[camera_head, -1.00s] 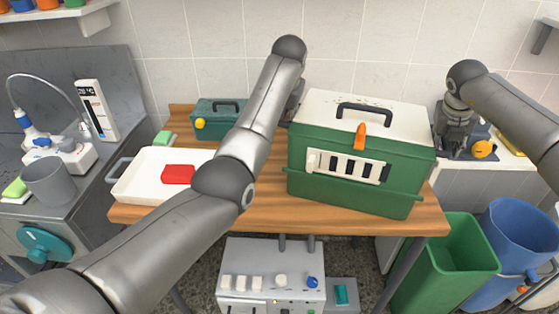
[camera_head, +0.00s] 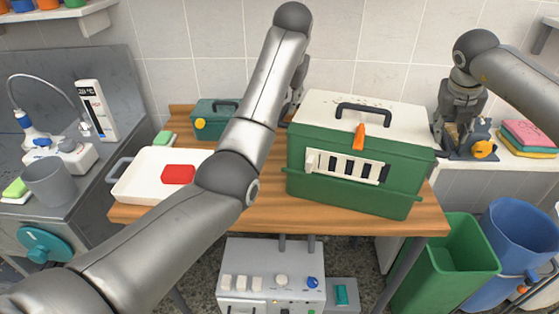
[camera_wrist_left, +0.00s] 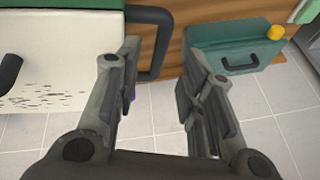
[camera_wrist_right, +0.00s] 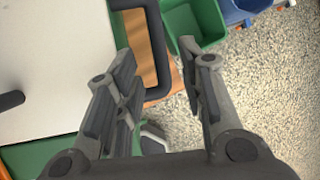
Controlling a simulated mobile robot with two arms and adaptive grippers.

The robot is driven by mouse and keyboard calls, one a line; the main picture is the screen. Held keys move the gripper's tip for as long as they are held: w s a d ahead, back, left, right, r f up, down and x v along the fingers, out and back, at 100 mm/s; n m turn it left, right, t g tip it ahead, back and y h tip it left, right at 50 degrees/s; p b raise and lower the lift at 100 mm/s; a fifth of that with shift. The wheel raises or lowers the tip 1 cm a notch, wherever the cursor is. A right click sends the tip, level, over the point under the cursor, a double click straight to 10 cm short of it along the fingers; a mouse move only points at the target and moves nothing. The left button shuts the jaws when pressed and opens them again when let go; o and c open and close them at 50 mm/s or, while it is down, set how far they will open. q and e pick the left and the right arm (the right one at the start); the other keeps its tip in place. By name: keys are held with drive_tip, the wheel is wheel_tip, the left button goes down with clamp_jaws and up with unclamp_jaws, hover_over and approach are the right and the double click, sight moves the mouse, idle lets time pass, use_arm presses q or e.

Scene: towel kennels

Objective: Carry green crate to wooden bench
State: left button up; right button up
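The green crate (camera_head: 350,190) has a white lid (camera_head: 330,103), a dark top handle, an orange latch and a slotted white front panel. It stands upright on the wooden bench top (camera_head: 270,205). My left gripper (camera_wrist_left: 160,85) is open and empty, above the crate's dark side handle (camera_wrist_left: 165,45), whose outer bar shows between the fingers. In the head view it is mostly hidden behind my left arm. My right gripper (camera_head: 445,135) is open beside the crate's right side. In the right wrist view, the other side handle (camera_wrist_right: 162,60) shows between its open fingers (camera_wrist_right: 160,75).
A white tray (camera_head: 135,178) with a red block (camera_head: 178,174) and a small teal box (camera_head: 212,118) are left of the crate. Green (camera_head: 455,260) and blue (camera_head: 510,245) bins stand at lower right. Folded towels (camera_head: 528,135) lie on the right counter.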

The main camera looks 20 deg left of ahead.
drive_tip(key=v, duration=0.5)
drive_tip(key=shift+s+r, duration=0.1)
drive_tip(key=shift+r, duration=0.1)
drive_tip(key=shift+s+f, duration=0.1)
